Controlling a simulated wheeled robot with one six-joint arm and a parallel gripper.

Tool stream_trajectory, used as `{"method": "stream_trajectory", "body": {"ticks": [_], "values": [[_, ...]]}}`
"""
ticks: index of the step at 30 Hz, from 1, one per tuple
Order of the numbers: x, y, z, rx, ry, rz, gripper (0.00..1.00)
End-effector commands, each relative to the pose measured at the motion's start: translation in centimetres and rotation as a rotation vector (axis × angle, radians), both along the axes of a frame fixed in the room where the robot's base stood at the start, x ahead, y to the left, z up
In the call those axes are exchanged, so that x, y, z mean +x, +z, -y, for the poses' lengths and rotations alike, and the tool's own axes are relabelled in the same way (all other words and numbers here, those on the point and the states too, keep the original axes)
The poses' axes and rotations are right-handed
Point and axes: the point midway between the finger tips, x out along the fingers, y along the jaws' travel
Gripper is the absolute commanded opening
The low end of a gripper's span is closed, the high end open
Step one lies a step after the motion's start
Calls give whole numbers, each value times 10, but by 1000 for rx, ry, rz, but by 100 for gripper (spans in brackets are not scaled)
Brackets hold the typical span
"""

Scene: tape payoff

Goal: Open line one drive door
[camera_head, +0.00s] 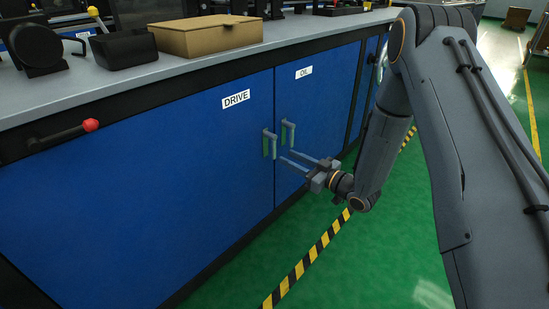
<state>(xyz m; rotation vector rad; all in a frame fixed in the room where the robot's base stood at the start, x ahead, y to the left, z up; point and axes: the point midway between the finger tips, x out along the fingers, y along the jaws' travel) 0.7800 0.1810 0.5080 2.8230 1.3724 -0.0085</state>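The blue drive door (150,180) is on the left of the cabinet front, with a white DRIVE label (236,98). It is shut flush with the front. Its grey upright handle (269,144) is near its right edge. My gripper (290,158) is in front of the neighbouring oil door, just right of and a little below the drive handle. Its two thin fingers point left toward the cabinet and are spread apart, with nothing seen between them. I cannot tell how far the fingertips are from the door surface.
The blue oil door (325,92) with its own handle (288,134) adjoins on the right. A red-knobbed lever (90,125) juts out at the left. A cardboard box (206,35) and black bin (124,49) stand on the bench. Green floor with a yellow-black stripe (318,247) lies clear in front.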

Motion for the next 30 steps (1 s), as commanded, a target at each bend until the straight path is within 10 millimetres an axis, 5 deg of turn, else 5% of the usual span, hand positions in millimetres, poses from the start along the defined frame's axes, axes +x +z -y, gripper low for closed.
{"method": "stream_trajectory", "body": {"ticks": [16, 28, 30], "values": [[42, 0, -56, 6, 6, 6, 31], [47, 0, -61, 5, 3, 4, 31], [47, 0, -61, 5, 3, 4, 19]]}}
